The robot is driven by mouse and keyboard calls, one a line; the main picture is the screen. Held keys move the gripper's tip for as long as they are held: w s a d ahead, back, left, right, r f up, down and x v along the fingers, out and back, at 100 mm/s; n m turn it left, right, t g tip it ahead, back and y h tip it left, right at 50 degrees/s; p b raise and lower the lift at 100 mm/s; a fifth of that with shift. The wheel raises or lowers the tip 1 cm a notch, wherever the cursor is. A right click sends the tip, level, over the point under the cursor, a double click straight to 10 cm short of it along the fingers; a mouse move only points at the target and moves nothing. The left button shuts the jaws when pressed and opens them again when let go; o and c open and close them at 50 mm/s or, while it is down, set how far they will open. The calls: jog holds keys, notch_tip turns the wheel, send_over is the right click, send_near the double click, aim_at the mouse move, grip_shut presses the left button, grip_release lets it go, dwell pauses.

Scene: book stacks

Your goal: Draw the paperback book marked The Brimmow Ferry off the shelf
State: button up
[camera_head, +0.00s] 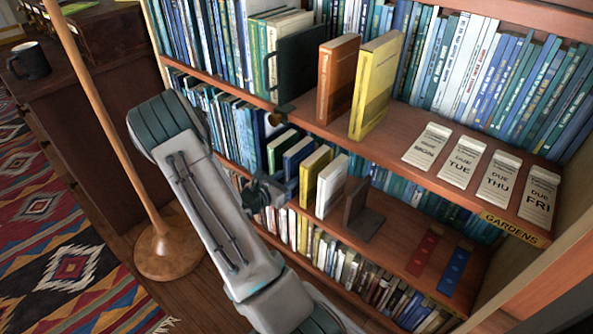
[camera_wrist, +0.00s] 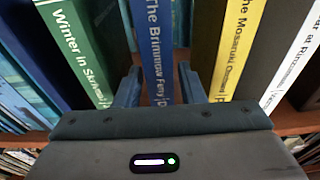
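The Brimmow Ferry paperback (camera_wrist: 157,50) is a blue book with white lettering on its spine, standing upright in the wrist view. In the head view it is the blue book (camera_head: 297,158) on the middle shelf, between a green and a yellow book. My gripper (camera_wrist: 158,80) is open, with one finger on each side of the lower spine. Narrow gaps seem to show between fingers and book. In the head view my gripper (camera_head: 264,192) is at the shelf front, partly hidden by my arm.
The green Winter book (camera_wrist: 75,50) stands left, the yellow Mosaruki book (camera_wrist: 237,45) and a white book (camera_wrist: 298,65) right. A dark bookend (camera_head: 362,212) stands right of them on the middle shelf (camera_head: 400,240). A wooden pole on a round base (camera_head: 170,250) stands left of my arm.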

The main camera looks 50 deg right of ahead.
grip_shut()
jog(key=shift+r+p, duration=0.5)
jog(key=shift+r, duration=0.05)
jog(key=s+a+p, duration=0.1)
jog(key=a+p, duration=0.1)
jog(key=a, duration=1.3)
jog(key=shift+s, duration=0.1)
